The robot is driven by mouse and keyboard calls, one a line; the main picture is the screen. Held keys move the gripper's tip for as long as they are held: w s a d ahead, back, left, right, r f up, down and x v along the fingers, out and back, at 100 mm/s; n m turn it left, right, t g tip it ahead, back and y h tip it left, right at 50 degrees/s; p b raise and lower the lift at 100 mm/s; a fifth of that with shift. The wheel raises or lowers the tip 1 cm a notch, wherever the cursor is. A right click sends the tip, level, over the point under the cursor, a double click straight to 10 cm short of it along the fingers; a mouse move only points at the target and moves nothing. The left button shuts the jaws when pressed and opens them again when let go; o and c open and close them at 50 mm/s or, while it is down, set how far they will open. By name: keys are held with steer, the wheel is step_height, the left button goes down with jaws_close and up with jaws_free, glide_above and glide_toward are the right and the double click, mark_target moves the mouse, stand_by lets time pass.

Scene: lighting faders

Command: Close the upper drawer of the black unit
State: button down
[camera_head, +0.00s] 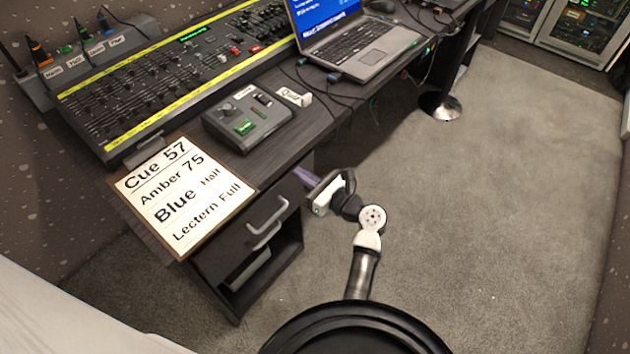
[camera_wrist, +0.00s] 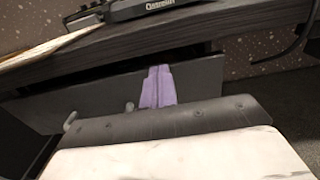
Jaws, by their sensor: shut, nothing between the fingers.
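The black unit (camera_head: 232,301) stands under the near end of the dark desk. Its upper drawer (camera_head: 225,250) has a dark front with a pale bar handle (camera_head: 265,235). In the wrist view the drawer front (camera_wrist: 95,98) stands a little out below the desk top, with a dark gap above it; how far it is open is hard to tell. My gripper (camera_head: 302,176) is at the right end of the drawer front. Its purple fingers (camera_wrist: 158,88) are together and empty, overlapping the front to the right of the handle; contact cannot be told.
A cue sign (camera_head: 185,195) lies at the desk's near corner, above the drawer. A small control box (camera_head: 248,118), a fader desk (camera_head: 180,75) and a laptop (camera_head: 355,40) sit on the desk. Below the drawer is an open compartment holding a pale item (camera_head: 247,268). The carpet (camera_head: 500,200) at right is clear.

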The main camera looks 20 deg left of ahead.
mark_target(288, 166)
steer(key=shift+w+a, duration=0.1)
steer(key=shift+a, duration=0.15)
steer(key=p+x, duration=0.2)
steer(key=x, duration=0.2)
steer(key=shift+w+a+r+p, duration=0.1)
steer(key=shift+a+r+p, duration=0.05)
steer(key=shift+a+p, duration=0.2)
steer(key=shift+r, duration=0.1)
steer(key=shift+d, duration=0.1)
